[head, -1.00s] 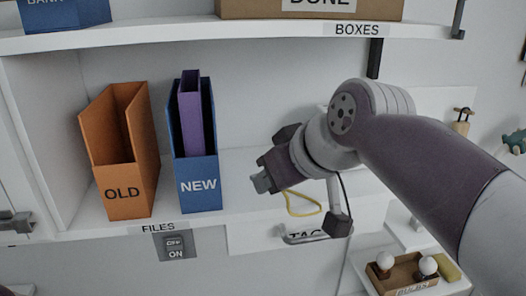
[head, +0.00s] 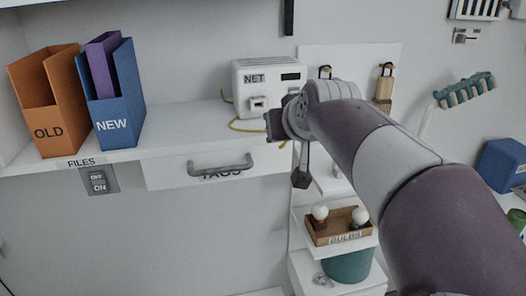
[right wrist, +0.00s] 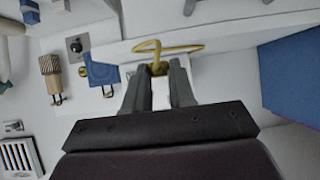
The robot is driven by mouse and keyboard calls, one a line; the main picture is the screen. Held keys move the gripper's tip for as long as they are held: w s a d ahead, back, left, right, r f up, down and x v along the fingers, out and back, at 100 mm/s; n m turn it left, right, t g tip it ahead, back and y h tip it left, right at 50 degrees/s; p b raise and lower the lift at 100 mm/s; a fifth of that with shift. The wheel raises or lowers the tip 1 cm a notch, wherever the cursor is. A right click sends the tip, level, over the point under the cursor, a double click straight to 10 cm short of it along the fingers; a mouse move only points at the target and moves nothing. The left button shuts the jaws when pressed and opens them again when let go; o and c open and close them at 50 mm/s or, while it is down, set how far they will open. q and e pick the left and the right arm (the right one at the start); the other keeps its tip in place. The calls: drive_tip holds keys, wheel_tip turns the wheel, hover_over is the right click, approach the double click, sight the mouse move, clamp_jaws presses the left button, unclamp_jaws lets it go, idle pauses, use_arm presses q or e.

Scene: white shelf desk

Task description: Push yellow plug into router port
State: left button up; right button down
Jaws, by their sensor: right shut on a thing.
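The white router (head: 268,72), labelled NET, stands on the desk shelf in the head view. Its port (head: 258,103) shows on its front face. My right gripper (head: 272,126) is in front of the router's lower right part, partly hidden by its own wrist. In the right wrist view, my right gripper (right wrist: 159,75) is shut on the yellow plug (right wrist: 159,69), which sits between the fingertips and is mostly hidden. The yellow cable (right wrist: 170,48) loops beyond the fingertips and also lies in front of the router (head: 245,127). The plug appears apart from the port. My left gripper is out of view.
Orange OLD (head: 48,110) and blue NEW (head: 115,105) file boxes stand left on the shelf, with clear shelf between them and the router. Below are the TAGS drawer handle (head: 220,168) and a bulb tray (head: 335,228).

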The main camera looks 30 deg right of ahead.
drive_tip(key=shift+w+a+r, duration=0.1)
drive_tip(key=shift+w+a, duration=0.05)
drive_tip(key=shift+w, duration=0.35)
drive_tip(key=shift+w+a+r, duration=0.1)
drive_tip(key=shift+w+a, duration=0.05)
drive_tip(key=shift+w, duration=0.35)
drive_tip(key=shift+w+d+r, duration=0.15)
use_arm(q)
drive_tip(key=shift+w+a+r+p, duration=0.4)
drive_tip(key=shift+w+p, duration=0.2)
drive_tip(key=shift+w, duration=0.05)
use_arm(e)
drive_tip(key=w, duration=0.5)
drive_tip(key=shift+d, duration=0.35)
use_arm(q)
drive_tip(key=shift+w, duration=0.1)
use_arm(e)
drive_tip(key=shift+w, duration=0.2)
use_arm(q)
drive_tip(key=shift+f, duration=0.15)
use_arm(e)
drive_tip(key=shift+s, duration=0.1)
